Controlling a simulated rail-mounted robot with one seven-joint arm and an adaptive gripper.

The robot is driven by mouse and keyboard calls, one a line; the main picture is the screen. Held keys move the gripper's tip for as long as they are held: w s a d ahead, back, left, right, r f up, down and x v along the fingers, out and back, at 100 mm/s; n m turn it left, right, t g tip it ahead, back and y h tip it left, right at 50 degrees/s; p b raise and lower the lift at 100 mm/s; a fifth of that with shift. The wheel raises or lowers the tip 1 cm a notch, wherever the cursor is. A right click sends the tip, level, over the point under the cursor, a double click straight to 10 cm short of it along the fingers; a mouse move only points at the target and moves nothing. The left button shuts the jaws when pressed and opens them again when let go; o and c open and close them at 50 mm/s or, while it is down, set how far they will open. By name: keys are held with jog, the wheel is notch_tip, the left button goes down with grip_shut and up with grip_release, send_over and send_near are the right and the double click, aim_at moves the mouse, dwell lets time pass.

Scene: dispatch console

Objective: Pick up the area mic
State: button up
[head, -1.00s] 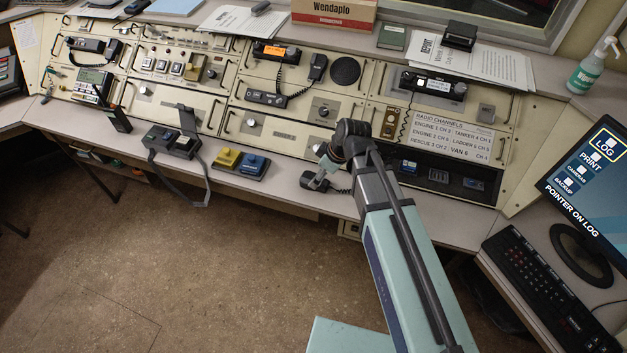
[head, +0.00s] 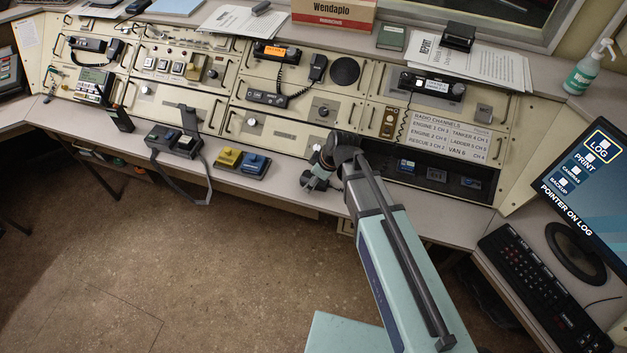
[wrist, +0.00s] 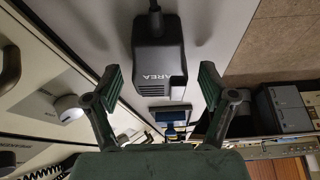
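The area mic (wrist: 158,58) is a black block marked "AREA" with a cable at its top end in the wrist view. It lies on the grey desk ledge. My gripper (wrist: 160,86) is open, with one green-padded finger on each side of the mic's near end; a gap shows on both sides. I cannot tell how far above the ledge the fingertips are. In the head view my gripper (head: 318,180) is low over the ledge's front part, and it and my arm hide most of the mic.
A black desk unit with a strap (head: 172,143) is farther left. The console panel (head: 285,130) rises behind. The ledge's front edge is close to my gripper. A keyboard (head: 535,290) and monitor are at right.

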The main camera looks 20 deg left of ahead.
jog(key=c, duration=0.9)
jog(key=shift+r, duration=0.1)
jog(key=shift+c, duration=0.2)
